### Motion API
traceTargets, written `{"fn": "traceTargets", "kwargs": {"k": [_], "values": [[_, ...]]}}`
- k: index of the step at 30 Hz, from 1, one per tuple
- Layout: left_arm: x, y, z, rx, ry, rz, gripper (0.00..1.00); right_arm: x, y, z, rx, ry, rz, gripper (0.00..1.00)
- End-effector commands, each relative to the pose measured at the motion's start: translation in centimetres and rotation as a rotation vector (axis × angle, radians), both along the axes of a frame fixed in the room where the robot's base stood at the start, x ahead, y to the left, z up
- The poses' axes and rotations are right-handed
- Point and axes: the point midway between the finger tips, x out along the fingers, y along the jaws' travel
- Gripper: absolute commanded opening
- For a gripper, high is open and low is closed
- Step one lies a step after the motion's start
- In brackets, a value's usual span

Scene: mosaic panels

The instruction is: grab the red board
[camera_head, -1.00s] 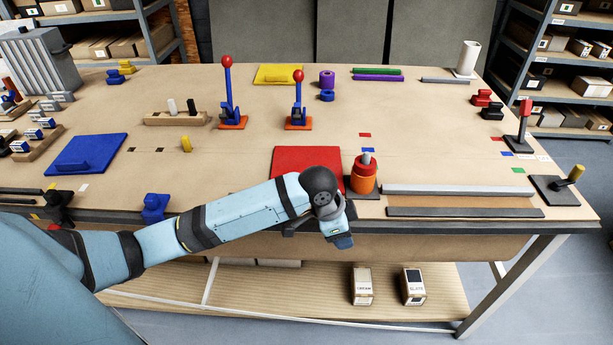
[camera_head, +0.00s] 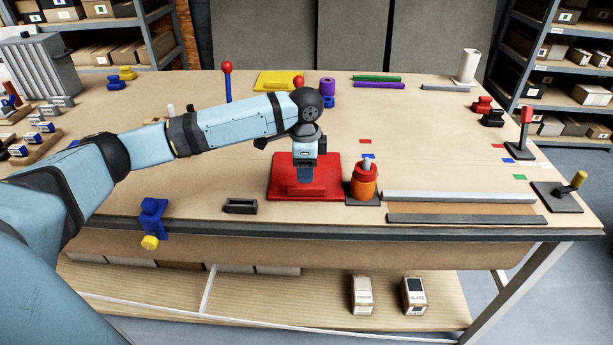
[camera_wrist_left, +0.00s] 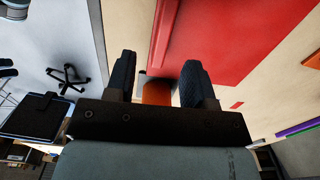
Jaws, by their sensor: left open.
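The red board (camera_head: 330,178) lies flat near the front edge of the table, with a raised red handle bar (camera_head: 307,191) toward its front. My left gripper (camera_head: 305,179) hangs over the board, just behind the bar in the picture. Its fingers are apart with nothing held; whether they touch the board cannot be told. In the left wrist view the red board (camera_wrist_left: 245,40) fills the upper middle, and my left gripper (camera_wrist_left: 158,80) shows two separate dark fingers. My right gripper is not in view.
An orange-red cylinder (camera_head: 363,184) stands on a dark base close to the board's right; it also shows between the fingers in the left wrist view (camera_wrist_left: 157,94). A small dark tray (camera_head: 240,206) lies to the left. Grey bars (camera_head: 460,197) lie along the front right.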

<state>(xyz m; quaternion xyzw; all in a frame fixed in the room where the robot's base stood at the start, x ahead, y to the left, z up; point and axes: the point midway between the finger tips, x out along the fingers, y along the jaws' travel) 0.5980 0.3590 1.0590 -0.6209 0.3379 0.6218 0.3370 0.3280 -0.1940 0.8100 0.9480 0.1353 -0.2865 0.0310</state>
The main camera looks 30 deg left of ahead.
Motion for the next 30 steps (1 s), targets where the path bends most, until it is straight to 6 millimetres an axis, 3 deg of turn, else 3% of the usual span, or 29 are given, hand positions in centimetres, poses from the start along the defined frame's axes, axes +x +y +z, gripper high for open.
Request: {"fn": "traceTargets", "kwargs": {"k": [8, 18, 26, 30], "values": [[0.1, 0.0, -2.4, 0.0, 0.0, -0.001, 0.49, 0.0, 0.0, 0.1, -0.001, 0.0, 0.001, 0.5], [0.4, 0.1, -6.9, 0.001, -0.001, -0.001, 0.49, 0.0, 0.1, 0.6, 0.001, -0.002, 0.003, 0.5], [0.4, 0.1, -7.2, 0.0, -0.002, -0.001, 0.49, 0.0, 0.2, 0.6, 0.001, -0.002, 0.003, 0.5], [0.4, 0.1, -7.2, 0.0, -0.002, -0.001, 0.21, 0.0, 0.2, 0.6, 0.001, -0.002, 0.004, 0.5]]}}
